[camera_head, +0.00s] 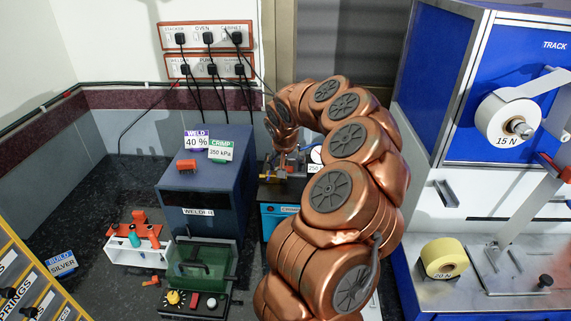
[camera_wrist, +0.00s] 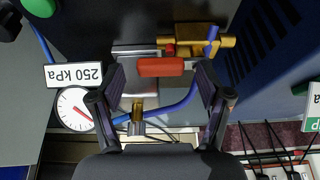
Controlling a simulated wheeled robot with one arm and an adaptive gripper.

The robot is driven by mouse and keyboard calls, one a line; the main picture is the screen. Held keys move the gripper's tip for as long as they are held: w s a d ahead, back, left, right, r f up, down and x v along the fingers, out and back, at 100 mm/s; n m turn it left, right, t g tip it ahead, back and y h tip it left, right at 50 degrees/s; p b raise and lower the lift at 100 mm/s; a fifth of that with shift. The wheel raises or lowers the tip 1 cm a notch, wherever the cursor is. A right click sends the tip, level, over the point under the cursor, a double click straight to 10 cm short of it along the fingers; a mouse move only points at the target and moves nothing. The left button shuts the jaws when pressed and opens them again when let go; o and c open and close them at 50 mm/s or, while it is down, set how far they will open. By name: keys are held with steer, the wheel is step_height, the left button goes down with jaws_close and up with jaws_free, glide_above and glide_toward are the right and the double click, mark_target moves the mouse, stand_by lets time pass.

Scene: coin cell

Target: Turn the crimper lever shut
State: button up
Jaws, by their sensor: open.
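The crimper (camera_head: 277,218) is a blue box with a white label, partly behind my arm in the head view. In the wrist view a red-orange grip (camera_wrist: 160,67) lies crosswise between the fingertips of my gripper (camera_wrist: 160,80). The gripper is open, with a gap on both sides of the grip. A brass fitting (camera_wrist: 187,42) with a small blue handle (camera_wrist: 212,40) sits just beyond it. I cannot tell for sure which of these is the crimper lever. In the head view my gripper (camera_head: 284,160) is small above the crimper, and my arm hides much there.
A round gauge (camera_wrist: 75,108) and a 250 kPa sign (camera_wrist: 74,76) stand beside the left finger in the wrist view, with a blue hose (camera_wrist: 180,107) below the grip. The dark blue welder (camera_head: 200,190) stands close left of the crimper in the head view.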

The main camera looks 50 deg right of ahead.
steer(key=c, duration=1.2)
steer(key=shift+o, duration=0.2)
